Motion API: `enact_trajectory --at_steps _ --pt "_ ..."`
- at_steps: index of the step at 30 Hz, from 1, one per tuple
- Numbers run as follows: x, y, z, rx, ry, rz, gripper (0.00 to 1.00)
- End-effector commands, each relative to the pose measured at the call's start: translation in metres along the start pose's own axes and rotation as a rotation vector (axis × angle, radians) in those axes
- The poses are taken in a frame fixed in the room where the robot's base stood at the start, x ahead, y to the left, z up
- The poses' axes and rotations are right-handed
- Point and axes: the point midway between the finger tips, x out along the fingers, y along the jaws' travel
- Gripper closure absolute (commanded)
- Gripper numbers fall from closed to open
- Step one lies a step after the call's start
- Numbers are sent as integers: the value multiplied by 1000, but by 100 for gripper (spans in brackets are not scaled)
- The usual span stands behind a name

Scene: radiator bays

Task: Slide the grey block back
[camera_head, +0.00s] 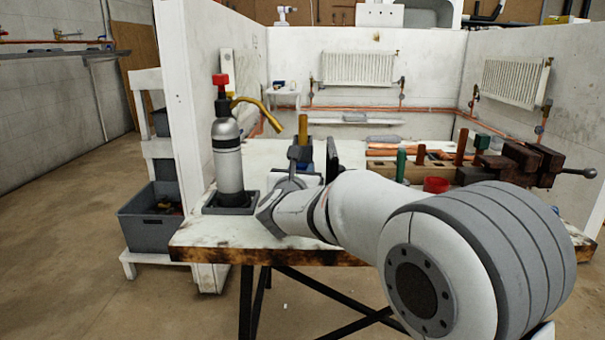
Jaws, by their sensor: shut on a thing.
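My gripper (314,157) is over the middle of the workbench (190,242), with its dark fingers pointing away from me. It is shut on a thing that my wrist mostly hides. A blue piece with an upright brass-coloured rod (303,130) shows between the fingers; I cannot tell whether it is the held thing or stands just behind. I cannot clearly make out the grey block. A small grey item (383,139) lies at the bench's far side, too small to identify.
A gas torch (228,155) with red knob and yellow neck stands in a dark tray left of my gripper. White partition walls enclose the back.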

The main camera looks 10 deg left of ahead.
Motion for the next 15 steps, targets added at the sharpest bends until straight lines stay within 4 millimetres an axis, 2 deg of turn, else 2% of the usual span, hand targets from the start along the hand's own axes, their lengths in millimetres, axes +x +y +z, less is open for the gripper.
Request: enact_trajectory --at_steps 5,6,13,15 --pt "0 2 5 3 -10 1 100" --pt "0 3 5 3 -10 1 70" --pt "-1 5 3 2 -7 4 52" --pt "-1 5 3 2 -6 4 52"
